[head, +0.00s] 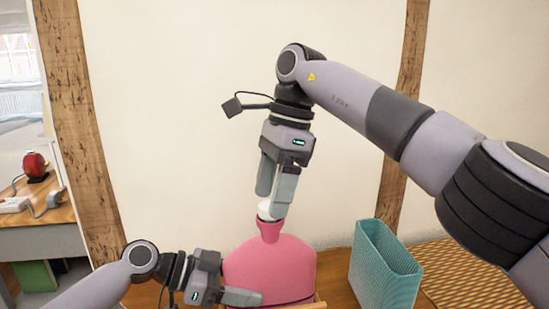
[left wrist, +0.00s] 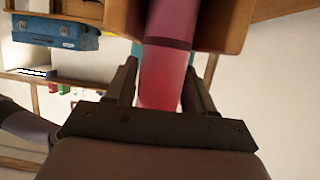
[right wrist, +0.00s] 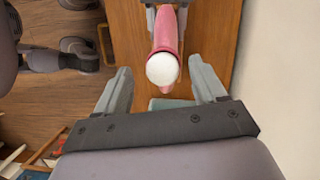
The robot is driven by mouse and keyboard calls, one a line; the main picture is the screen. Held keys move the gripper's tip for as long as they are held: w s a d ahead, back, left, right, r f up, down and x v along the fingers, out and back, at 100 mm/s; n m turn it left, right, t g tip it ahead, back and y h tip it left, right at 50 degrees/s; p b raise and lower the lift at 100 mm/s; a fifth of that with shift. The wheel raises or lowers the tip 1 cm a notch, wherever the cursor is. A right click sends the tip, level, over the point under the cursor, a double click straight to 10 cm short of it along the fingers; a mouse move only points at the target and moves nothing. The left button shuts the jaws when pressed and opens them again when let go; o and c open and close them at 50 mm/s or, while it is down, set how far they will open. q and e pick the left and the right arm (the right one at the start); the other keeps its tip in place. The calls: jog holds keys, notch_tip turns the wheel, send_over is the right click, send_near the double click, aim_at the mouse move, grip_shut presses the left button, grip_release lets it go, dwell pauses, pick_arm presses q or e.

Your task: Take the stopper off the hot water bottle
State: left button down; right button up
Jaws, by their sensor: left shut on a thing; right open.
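The pink hot water bottle (head: 272,268) stands upright on a wooden surface, its neck pointing up. Its white stopper (head: 265,208) sits in the neck's mouth; in the right wrist view the stopper (right wrist: 162,68) is a round white cap on the pink neck. My left gripper (head: 240,296) is shut on the bottle's body from the left side; the body (left wrist: 165,75) shows between its fingers in the left wrist view. My right gripper (head: 272,205) points down from above with its fingers apart around the stopper's level; in its wrist view the stopper lies beyond the fingertips.
A teal ribbed bin (head: 385,268) stands right of the bottle, near a woven mat (head: 470,275). A desk with a red object (head: 35,165) is at the far left.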

aim_at(267, 206)
jog(key=r+m, duration=0.1)
jog(key=r+m+t, duration=0.1)
jog(key=m, duration=0.1)
jog(key=r+m, duration=0.1)
jog(key=m, duration=0.1)
jog(key=shift+s+r+h, duration=0.1)
jog(key=shift+s+h, duration=0.2)
jog(key=shift+s, duration=0.05)
jog(key=r+m, duration=0.1)
jog(key=m, duration=0.1)
jog(key=r+m+t, duration=0.1)
jog(key=m, duration=0.1)
jog(key=shift+s+r, duration=0.1)
jog(key=shift+s, duration=0.25)
notch_tip(267, 206, up, 5)
jog(key=s+m+t+h, duration=0.1)
jog(key=s+m+t, duration=0.15)
jog(key=m, duration=0.75)
jog(key=x, duration=1.2)
jog(key=shift+w+d, duration=0.15)
jog(key=shift+d, duration=0.2)
